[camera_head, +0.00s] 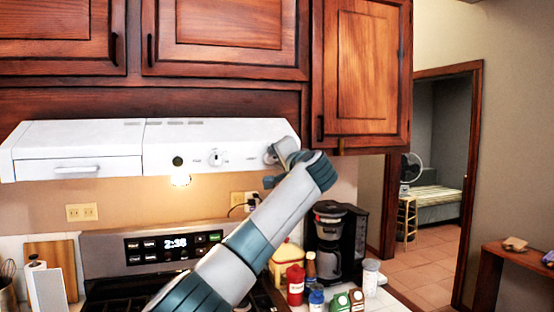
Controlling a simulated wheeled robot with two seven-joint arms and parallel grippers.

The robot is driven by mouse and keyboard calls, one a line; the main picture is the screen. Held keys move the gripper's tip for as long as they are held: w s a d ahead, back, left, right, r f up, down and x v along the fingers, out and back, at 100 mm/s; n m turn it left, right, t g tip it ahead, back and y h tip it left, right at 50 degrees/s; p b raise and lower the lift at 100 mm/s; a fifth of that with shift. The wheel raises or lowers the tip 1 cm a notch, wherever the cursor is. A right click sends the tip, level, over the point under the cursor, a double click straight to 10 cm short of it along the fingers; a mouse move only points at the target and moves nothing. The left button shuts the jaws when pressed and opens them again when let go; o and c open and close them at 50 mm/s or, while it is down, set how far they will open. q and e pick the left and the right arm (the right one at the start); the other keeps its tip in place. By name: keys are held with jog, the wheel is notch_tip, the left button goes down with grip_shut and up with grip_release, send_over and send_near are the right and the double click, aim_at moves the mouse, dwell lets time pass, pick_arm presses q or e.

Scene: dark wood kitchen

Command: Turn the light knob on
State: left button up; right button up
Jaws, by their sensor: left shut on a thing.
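The white range hood (80,135) hangs under the wall cabinets. Its front has a dark round spot (178,161), a white knob (216,157) in the middle, and another knob at the right end. My left arm comes up from below and bends back to the hood. My left gripper (271,157) is at the right end of the hood front, shut on the right-hand knob, which its fingers mostly hide. A warm lamp (180,180) glows under the hood.
Wood cabinets (225,35) sit just above the hood. Below is the stove with a lit clock panel (173,245). A black coffee maker (335,243), a red bottle (295,284) and several jars crowd the counter at right. An open doorway is farther right.

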pick_arm(q)
jog(key=o, duration=1.1)
jog(key=shift+d, duration=0.1)
jog(key=shift+c, duration=0.2)
jog(key=shift+s, duration=0.15)
pick_arm(e)
jog(key=shift+f, duration=0.1)
notch_tip(320, 180, down, 8)
jog(key=b, duration=0.8)
pick_arm(q)
jog(key=v, duration=1.7)
jog(key=shift+b, duration=0.4)
pick_arm(e)
jog(key=shift+t, duration=0.7)
jog(key=w, duration=0.1)
jog(key=w+a, duration=0.1)
jog(key=w, duration=0.1)
jog(key=w+a, duration=0.1)
jog(key=shift+w+r, duration=0.3)
jog(key=shift+w, duration=0.1)
jog(key=shift+s, duration=0.3)
